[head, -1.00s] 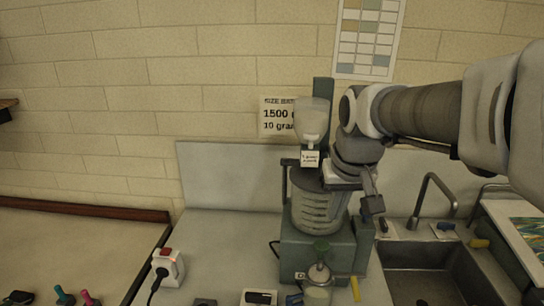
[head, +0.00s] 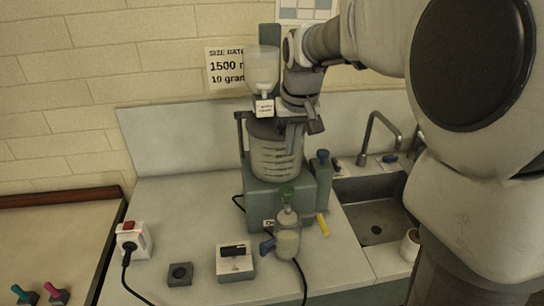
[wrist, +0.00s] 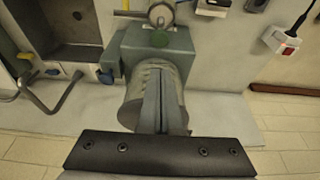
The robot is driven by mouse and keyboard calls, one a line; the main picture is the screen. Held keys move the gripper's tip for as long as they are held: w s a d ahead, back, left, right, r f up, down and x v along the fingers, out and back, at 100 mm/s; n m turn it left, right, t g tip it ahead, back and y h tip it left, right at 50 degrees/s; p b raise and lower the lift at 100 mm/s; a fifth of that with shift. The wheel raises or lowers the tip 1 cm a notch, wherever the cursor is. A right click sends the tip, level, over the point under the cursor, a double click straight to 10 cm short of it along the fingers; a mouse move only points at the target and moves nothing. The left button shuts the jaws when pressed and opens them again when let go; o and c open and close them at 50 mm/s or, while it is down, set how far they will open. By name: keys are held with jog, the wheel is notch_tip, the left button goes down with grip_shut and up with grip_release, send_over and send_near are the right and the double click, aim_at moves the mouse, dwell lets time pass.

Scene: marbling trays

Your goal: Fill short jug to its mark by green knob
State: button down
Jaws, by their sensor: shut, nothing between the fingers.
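My gripper (head: 292,148) is shut and empty, in front of the large clear graduated vessel (head: 265,160), above and behind the knob. In the wrist view its fingers (wrist: 157,70) overlap the vessel.
The sink (head: 375,215) with a faucet is further right. A white box (head: 235,262), small dark block (head: 180,273) and switched socket (head: 133,240) stand left on the counter.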

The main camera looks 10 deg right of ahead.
jog(key=shift+f, duration=0.1)
jog(key=p, duration=0.2)
send_near(287, 193)
jog(key=w+f, duration=0.1)
jog(key=f, duration=0.1)
jog(key=w+f, duration=0.2)
jog(key=shift+w+f, duration=0.2)
jog(key=shift+f, duration=0.95)
notch_tip(287, 193, down, 3)
jog(key=b, duration=0.3)
jog(key=shift+r, duration=0.1)
jog(key=shift+s, duration=0.25)
dwell(0.6)
